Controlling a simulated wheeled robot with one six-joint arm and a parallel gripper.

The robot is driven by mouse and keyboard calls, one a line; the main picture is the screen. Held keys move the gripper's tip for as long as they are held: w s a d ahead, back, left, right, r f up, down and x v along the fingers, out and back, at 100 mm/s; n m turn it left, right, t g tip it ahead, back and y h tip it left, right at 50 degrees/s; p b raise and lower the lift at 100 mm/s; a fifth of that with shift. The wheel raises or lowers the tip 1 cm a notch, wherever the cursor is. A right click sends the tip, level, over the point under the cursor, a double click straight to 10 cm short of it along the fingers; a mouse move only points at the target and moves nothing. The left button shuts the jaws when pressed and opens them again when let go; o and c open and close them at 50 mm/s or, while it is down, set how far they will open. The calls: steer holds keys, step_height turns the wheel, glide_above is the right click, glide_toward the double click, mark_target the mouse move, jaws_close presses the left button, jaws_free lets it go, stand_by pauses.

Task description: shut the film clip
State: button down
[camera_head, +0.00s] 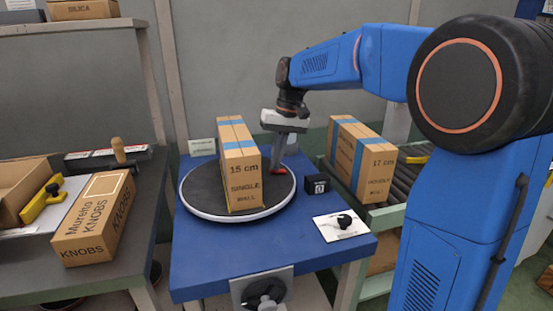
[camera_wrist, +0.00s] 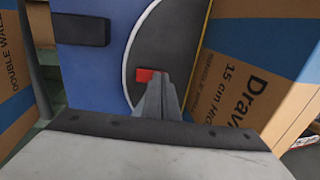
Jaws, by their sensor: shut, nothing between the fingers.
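A small red piece, seemingly the film clip (camera_head: 272,175), lies on the turntable (camera_head: 190,195) near its right edge. It also shows as a red block in the wrist view (camera_wrist: 147,75). I cannot tell whether it is open or shut. My gripper (camera_head: 277,170) points down over the turntable, right of the tall carton marked 15 cm (camera_head: 243,180). Its fingers are closed together and empty. In the wrist view the fingertips (camera_wrist: 160,80) are at the red piece and cover part of it. Whether they touch it is unclear.
The carton (camera_wrist: 255,75) stands close to my gripper. A black cube (camera_head: 317,184) and a white card with a black knob (camera_head: 341,225) are on the blue table (camera_head: 300,252). Another carton (camera_head: 361,160) stands on the conveyor (camera_head: 405,180). A side bench (camera_head: 125,245) holds boxes.

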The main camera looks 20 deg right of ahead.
steer(key=shift+a, duration=0.1)
steer(key=shift+a+f+h, duration=0.15)
steer(key=shift+f+h, duration=0.05)
steer(key=shift+h, duration=0.1)
steer(key=shift+d, duration=0.95)
steer(key=shift+r, duration=0.1)
step_height(320, 180, up, 14)
steer(key=d, duration=0.3)
steer(key=shift+f, duration=0.2)
stand_by(0.4)
